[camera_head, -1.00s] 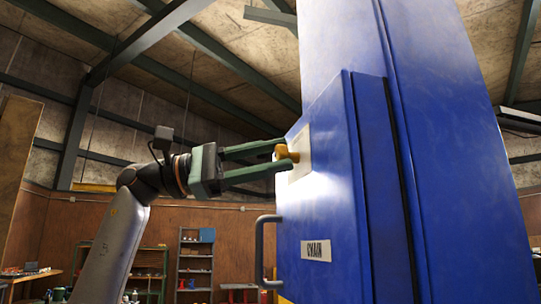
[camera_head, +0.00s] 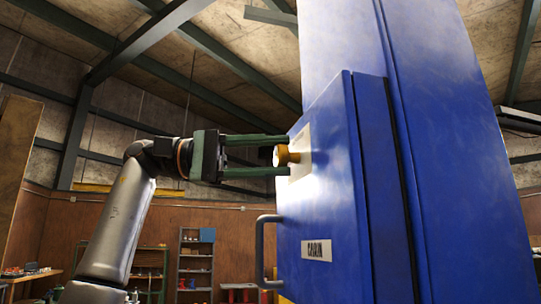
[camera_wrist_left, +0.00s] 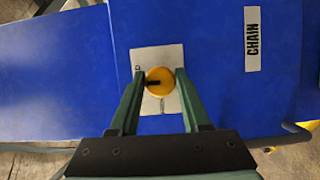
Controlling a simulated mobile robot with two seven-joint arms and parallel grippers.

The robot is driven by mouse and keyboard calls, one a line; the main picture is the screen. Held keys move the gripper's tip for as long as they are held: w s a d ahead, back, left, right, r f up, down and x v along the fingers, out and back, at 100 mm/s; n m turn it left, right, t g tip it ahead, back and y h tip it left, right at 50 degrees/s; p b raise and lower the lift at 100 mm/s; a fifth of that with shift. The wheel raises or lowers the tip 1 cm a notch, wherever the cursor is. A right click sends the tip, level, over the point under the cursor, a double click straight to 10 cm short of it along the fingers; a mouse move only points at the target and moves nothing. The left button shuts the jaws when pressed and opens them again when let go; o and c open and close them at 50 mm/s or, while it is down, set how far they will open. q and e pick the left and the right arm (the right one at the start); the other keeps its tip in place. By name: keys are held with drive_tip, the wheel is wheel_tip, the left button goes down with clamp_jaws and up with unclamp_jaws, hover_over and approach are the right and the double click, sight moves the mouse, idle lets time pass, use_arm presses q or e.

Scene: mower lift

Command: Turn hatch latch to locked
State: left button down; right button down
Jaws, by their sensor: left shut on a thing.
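The yellow hatch latch knob (camera_head: 282,156) sits on a pale plate (camera_head: 300,150) on the blue hatch door (camera_head: 325,200). In the left wrist view the round knob (camera_wrist_left: 160,80) has a dark mark on its face that points left. My left gripper (camera_head: 286,155) reaches in from the left, one finger above the knob and one below. In the wrist view its green fingers (camera_wrist_left: 160,76) lie on either side of the knob, shut on it. My right gripper is not in view.
A grey handle (camera_head: 262,250) sticks out from the door's left edge, below the latch. A label (camera_head: 316,250) reading CHAIN is on the door. The tall blue column (camera_head: 440,150) fills the right. Shelves (camera_head: 196,258) stand far behind.

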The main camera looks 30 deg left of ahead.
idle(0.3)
use_arm(q)
drive_tip(key=shift+c, duration=1.8)
unclamp_jaws()
drive_tip(key=shift+a, duration=0.1)
drive_tip(key=v, duration=1.2)
drive_tip(key=shift+a, duration=0.15)
drive_tip(key=shift+s, duration=0.1)
